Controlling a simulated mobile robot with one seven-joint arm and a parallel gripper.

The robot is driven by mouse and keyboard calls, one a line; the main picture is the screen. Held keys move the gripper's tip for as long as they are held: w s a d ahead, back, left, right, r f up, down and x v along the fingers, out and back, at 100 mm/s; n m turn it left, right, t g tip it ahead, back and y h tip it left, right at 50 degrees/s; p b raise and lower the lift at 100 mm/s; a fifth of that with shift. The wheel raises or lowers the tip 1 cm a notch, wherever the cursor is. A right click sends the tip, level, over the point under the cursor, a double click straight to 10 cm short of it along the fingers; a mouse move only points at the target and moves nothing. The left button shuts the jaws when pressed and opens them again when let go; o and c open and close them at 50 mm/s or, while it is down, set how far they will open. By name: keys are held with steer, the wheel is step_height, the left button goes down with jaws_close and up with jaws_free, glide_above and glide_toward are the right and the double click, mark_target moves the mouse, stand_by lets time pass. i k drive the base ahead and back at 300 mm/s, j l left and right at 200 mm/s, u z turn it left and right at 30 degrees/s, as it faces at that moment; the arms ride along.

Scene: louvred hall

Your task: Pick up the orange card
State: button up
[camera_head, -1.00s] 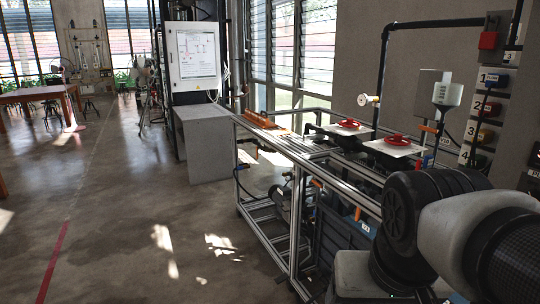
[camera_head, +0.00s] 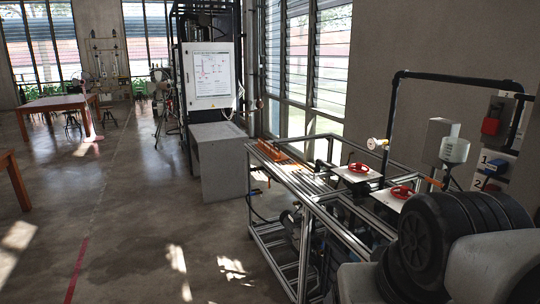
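I cannot make out an orange card for certain. A long orange piece (camera_head: 271,151) lies on the far left end of the metal-framed bench (camera_head: 322,196). A small flat orange piece (camera_head: 434,183) shows near the white funnel-like cup (camera_head: 454,150) at the right; it is too small to tell whether it is a card or a handle. My arm's dark joint and pale link fill the lower right corner and hide the near end of the bench. My gripper is outside the view.
Two red handwheels (camera_head: 401,191) on pale plates sit on the bench, with a gauge (camera_head: 376,143) and black pipe behind. A grey block (camera_head: 222,162) stands beneath a white cabinet (camera_head: 208,75). An orange-brown table (camera_head: 58,103) stands far left. Floor at left is open.

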mark_target(295, 166)
steer(key=i+j+u, duration=0.3)
steer(key=i+j, duration=0.2)
steer(key=j, duration=0.2)
steer(key=i+j+u, duration=0.15)
steer(key=i, duration=0.25)
steer(key=i+j+u, duration=0.15)
steer(key=i, duration=0.3)
steer(key=i+j+u, duration=0.15)
steer(key=i, duration=0.3)
steer(key=i+j, duration=0.1)
steer(key=i, duration=0.7)
steer(key=i+z, duration=0.15)
steer(key=i, duration=0.65)
steer(key=i+z, duration=0.3)
steer(key=z, duration=0.15)
steer(key=i+z, duration=0.45)
steer(key=i+j+z, duration=0.15)
steer(key=z, duration=0.3)
steer(key=i+l+z, duration=0.1)
steer(key=i+z, duration=0.15)
steer(key=z, duration=0.25)
steer(key=i+z, duration=0.3)
steer(key=z, duration=0.2)
steer(key=i+j+z, duration=0.15)
steer(key=z, duration=0.3)
steer(key=i+j, duration=0.05)
steer(key=i, duration=0.05)
